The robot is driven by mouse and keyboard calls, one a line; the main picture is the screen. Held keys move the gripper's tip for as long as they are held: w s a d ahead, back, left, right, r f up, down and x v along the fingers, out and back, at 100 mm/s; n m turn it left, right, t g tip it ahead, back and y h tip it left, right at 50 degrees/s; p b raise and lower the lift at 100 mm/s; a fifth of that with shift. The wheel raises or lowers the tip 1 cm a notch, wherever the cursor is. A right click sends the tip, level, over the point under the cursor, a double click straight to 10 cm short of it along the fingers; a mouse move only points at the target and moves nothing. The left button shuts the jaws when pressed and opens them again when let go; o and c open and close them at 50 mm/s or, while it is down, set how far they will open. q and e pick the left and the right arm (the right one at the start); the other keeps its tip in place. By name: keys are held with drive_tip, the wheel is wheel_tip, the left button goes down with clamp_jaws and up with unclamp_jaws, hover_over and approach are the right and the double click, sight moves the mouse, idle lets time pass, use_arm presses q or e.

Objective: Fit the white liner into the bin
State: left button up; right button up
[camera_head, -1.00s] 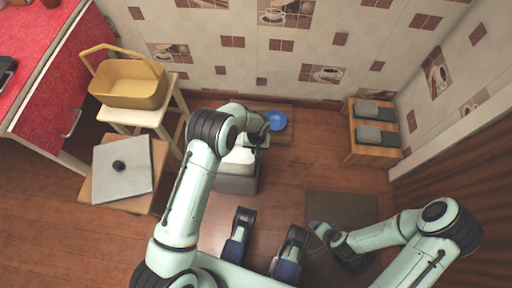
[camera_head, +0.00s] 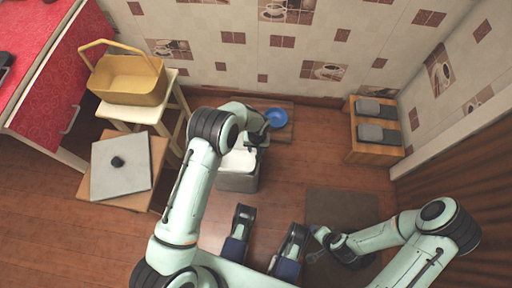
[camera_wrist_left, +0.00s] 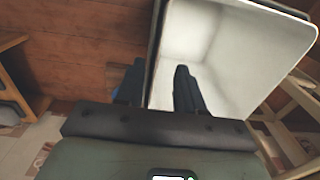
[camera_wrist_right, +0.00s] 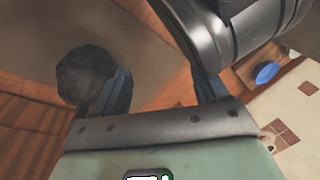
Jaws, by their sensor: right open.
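The white liner (camera_head: 240,160) sits within the top of the grey bin (camera_head: 237,182), which stands on the floor in the middle of the head view. The left wrist view looks into the liner's pale hollow inside (camera_wrist_left: 235,50). My left gripper (camera_head: 257,137) is at the far right rim. In its wrist view, the fingers (camera_wrist_left: 158,88) straddle the wall, one inside the liner and one outside; whether they press on it is unclear. The liner's lower part is hidden. My right gripper (camera_wrist_right: 160,88) is open and empty, low at the right, away from the bin.
A blue bowl (camera_head: 277,118) rests on a low wooden board behind the bin. A stool (camera_head: 117,115) with a yellow basket (camera_head: 130,80) and a low stand with a grey lid (camera_head: 122,178) are on the left. A wooden rack (camera_head: 372,150) stands at the back right. A brown mat (camera_head: 342,203) lies on the floor.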

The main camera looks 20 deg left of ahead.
use_arm(q)
wheel_tip(320, 180, up, 13)
drive_tip(key=p, duration=0.3)
drive_tip(key=shift+d+r, duration=0.2)
use_arm(e)
drive_tip(key=r, duration=0.1)
drive_tip(key=a+r, duration=0.1)
drive_tip(key=r, duration=0.1)
drive_tip(key=a+r, duration=0.1)
drive_tip(key=r, duration=0.1)
drive_tip(key=shift+w, duration=0.3)
